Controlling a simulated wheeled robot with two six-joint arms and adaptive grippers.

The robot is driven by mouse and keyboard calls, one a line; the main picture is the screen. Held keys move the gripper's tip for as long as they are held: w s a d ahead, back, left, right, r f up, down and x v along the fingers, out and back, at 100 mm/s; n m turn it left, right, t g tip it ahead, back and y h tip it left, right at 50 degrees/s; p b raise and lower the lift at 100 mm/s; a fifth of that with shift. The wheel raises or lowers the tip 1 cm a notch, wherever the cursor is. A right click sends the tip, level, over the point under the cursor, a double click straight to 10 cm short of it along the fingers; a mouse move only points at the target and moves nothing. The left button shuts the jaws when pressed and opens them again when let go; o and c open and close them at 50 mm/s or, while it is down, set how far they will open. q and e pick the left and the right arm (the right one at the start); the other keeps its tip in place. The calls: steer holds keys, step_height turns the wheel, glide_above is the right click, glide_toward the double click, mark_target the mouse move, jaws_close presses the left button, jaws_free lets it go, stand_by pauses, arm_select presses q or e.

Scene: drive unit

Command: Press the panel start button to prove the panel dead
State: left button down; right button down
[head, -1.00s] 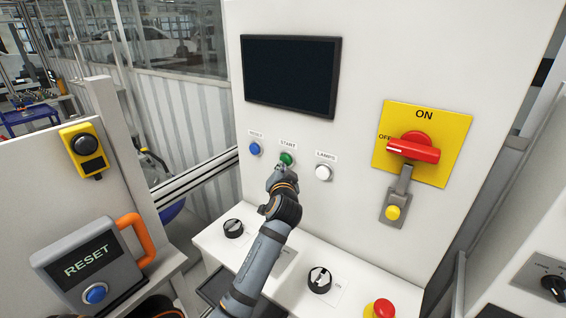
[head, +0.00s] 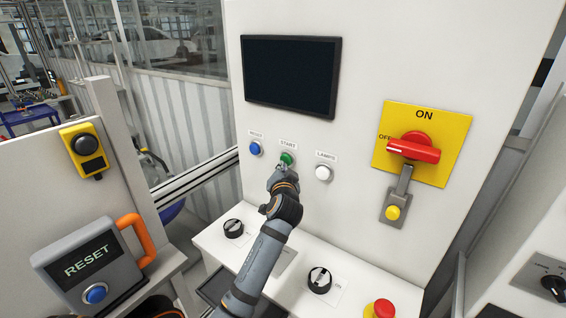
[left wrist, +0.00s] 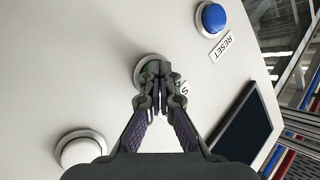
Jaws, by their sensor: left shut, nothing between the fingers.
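The green START button (head: 287,158) is on the white panel (head: 365,60), between the blue reset button (head: 255,149) and the white LAMPS button (head: 323,173). My left gripper (head: 281,170) is shut and empty, its tips at the START button's lower edge in the head view. In the left wrist view the closed fingertips (left wrist: 157,70) cover most of the button, and only part of its pale ring (left wrist: 141,61) shows. I cannot tell whether the tips touch or press it. My right gripper is not in view.
The dark screen (head: 291,76) is blank. The red rotary handle (head: 414,149) sits on a yellow plate (head: 448,158), with a grey hasp (head: 394,207) below it. Black knobs (head: 319,280) and a red mushroom button (head: 381,309) are on the ledge. A RESET box (head: 88,268) stands left.

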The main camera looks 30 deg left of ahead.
arm_select(q)
steer(key=shift+s, duration=0.6)
steer(key=s, duration=0.2)
steer(key=s+p, duration=0.1)
steer(key=s, duration=0.3)
steer(key=shift+a, duration=0.3)
